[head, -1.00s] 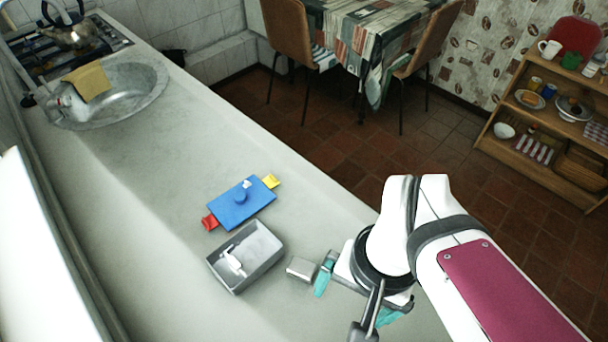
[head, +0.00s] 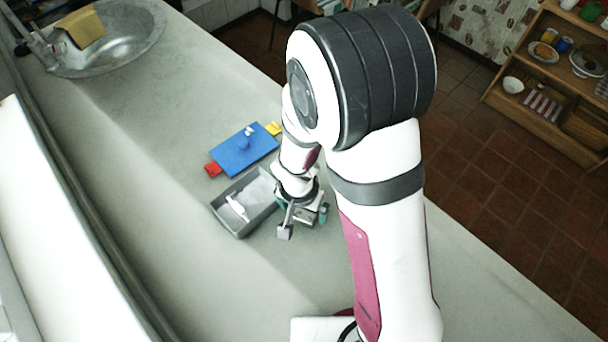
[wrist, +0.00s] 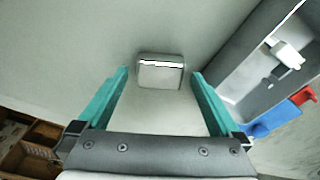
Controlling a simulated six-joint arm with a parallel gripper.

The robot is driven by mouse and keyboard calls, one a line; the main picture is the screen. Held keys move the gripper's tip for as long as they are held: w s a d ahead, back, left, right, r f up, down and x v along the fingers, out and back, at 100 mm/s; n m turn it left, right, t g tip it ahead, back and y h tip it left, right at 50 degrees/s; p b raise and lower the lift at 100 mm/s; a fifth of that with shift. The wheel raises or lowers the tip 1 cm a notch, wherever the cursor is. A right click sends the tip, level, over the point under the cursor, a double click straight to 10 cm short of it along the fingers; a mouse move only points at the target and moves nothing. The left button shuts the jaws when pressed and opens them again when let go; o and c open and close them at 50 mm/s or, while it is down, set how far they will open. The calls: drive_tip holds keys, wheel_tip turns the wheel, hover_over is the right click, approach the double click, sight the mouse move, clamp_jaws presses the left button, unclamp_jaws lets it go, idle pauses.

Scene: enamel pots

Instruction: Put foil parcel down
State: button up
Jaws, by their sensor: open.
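The foil parcel (wrist: 160,76) is a small silver block in the upper middle of the wrist view. It appears to rest on the pale counter, in line with the gap between my fingers. My gripper (wrist: 160,92) is open, with one teal finger to each side of the parcel and a clear gap on both sides.
The grey tray (head: 222,217) with a white item (head: 238,207) inside stands close to my gripper. It also shows in the wrist view (wrist: 245,55). Counter toward the sink (head: 120,40) is clear.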

drive_tip(key=shift+w+f, duration=0.1)
drive_tip(key=shift+f, duration=0.85)
drive_tip(key=c, duration=1.5)
drive_tip(key=shift+o, duration=0.2)
drive_tip(key=shift+w+r, duration=0.1)
drive_tip(key=shift+r, duration=0.5)
wheel_tip(320, 180, up, 3)
drive_tip(key=shift+r, duration=0.1)
drive_tip(key=s+d+r, duration=0.2)
drive_tip(key=d+r, duration=0.4)
drive_tip(key=d, duration=0.5)
drive_tip(key=n, duration=0.4)
hover_over(258, 199)
drive_tip(key=shift+y, duration=0.3)
wheel_tip(258, 199, down, 6)
drive_tip(key=shift+s+r, duration=0.15)
drive_tip(key=shift+r, duration=0.05)
drive_tip(key=shift+f, duration=2.05)
